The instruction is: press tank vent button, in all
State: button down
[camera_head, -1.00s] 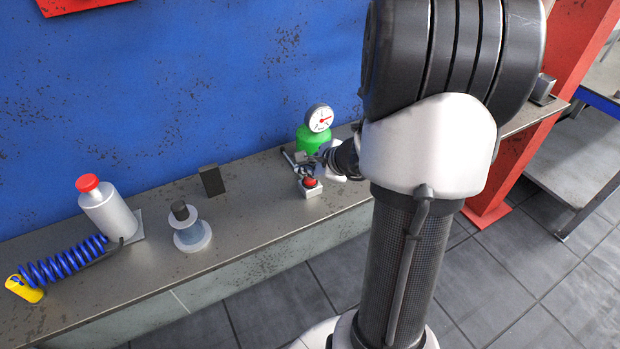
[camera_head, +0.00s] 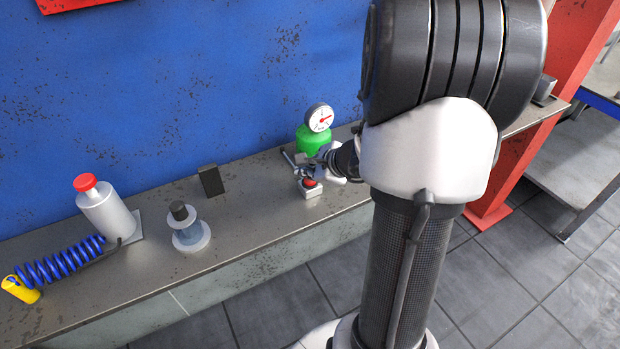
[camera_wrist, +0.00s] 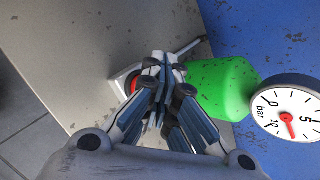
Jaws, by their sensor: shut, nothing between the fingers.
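The vent button is a red cap (camera_head: 310,183) on a small pale box (camera_head: 312,192) on the bench, in front of the green tank (camera_head: 314,139). In the wrist view, part of the red button (camera_wrist: 132,83) shows beside my fingers, which hide the rest of it. The green tank (camera_wrist: 225,88) stands just beyond the fingers there. My gripper (camera_head: 304,170) is shut and empty, its fingertips close above the button. I cannot tell whether they touch it. My gripper also fills the middle of the wrist view (camera_wrist: 165,68).
A round gauge (camera_head: 319,117) sits on the tank, its needle red. A thin lever or pipe (camera_head: 290,159) lies beside the tank. A blue wall rises behind.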

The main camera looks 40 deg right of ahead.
aim_at(307, 181)
jog(key=shift+s+a+f+b, duration=0.2)
jog(key=shift+f+b, duration=0.2)
jog(key=shift+f, duration=0.15)
dwell(0.6)
jog(key=shift+r, duration=0.1)
jog(key=shift+w+d+r+p, duration=0.1)
jog(key=shift+r+p, duration=0.3)
jog(key=shift+r, duration=0.1)
jog(key=shift+w+d+r+p, duration=0.1)
jog(key=shift+r+p, duration=0.25)
jog(key=shift+r, duration=0.15)
notch_tip(307, 181, up, 5)
jog(key=p, duration=0.4)
jog(key=shift+r, duration=0.2)
jog(key=shift+f, duration=0.1)
